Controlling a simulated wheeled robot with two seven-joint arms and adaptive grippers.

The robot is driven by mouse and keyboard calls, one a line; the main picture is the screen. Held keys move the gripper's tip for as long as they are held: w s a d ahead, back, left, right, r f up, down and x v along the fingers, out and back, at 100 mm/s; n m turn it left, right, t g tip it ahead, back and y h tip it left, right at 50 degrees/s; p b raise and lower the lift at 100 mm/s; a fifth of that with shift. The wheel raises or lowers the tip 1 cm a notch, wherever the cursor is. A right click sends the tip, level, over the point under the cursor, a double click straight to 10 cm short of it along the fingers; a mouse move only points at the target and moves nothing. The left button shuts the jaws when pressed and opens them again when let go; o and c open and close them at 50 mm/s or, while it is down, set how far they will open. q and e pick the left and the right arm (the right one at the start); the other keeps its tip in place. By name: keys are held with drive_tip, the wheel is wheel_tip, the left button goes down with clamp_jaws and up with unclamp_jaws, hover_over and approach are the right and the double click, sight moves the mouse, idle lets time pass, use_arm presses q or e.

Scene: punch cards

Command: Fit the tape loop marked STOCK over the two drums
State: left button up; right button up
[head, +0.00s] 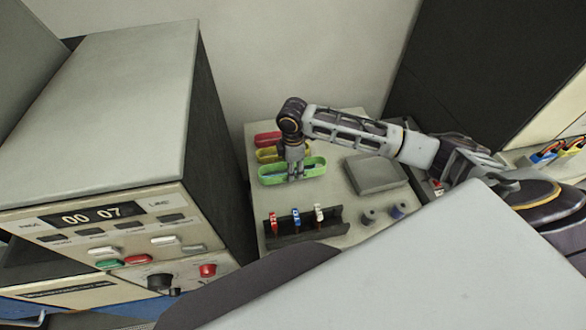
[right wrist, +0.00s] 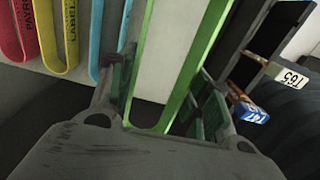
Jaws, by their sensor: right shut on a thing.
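A green tape loop (head: 313,168) lies at the front of the row of loops on the pale worktop. My right gripper (head: 296,177) points down at it and is shut on it near its middle. In the right wrist view, the green loop (right wrist: 193,65) passes between the fingers of my right gripper (right wrist: 165,95). No STOCK mark can be read on it. Two dark drums, one left (head: 368,217) and one right (head: 397,211), stand side by side at the worktop's front right, apart from the loop. My left gripper is not in view.
Red (right wrist: 32,30), yellow (right wrist: 62,30) and blue (right wrist: 90,30) loops lie beside the green one; the red begins PAYR, the yellow reads LABEL. A black rack (head: 330,222) with coloured tags and a grey box (head: 377,174) stand near. A large console (head: 110,110) is left.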

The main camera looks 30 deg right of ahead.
drive_tip(key=shift+s+a+m+b, duration=0.1)
drive_tip(key=shift+a+m+b, duration=0.35)
drive_tip(key=shift+m, duration=2.1)
drive_tip(key=shift+w+a+m+b, duration=0.1)
drive_tip(key=shift+a+m+b, duration=0.35)
drive_tip(key=shift+m, duration=2.05)
drive_tip(key=shift+s+a+m+b, duration=0.1)
drive_tip(key=shift+a+m+b, duration=0.35)
drive_tip(key=shift+m, duration=2.1)
drive_tip(key=shift+d+f+b, duration=0.1)
drive_tip(key=shift+b, duration=0.2)
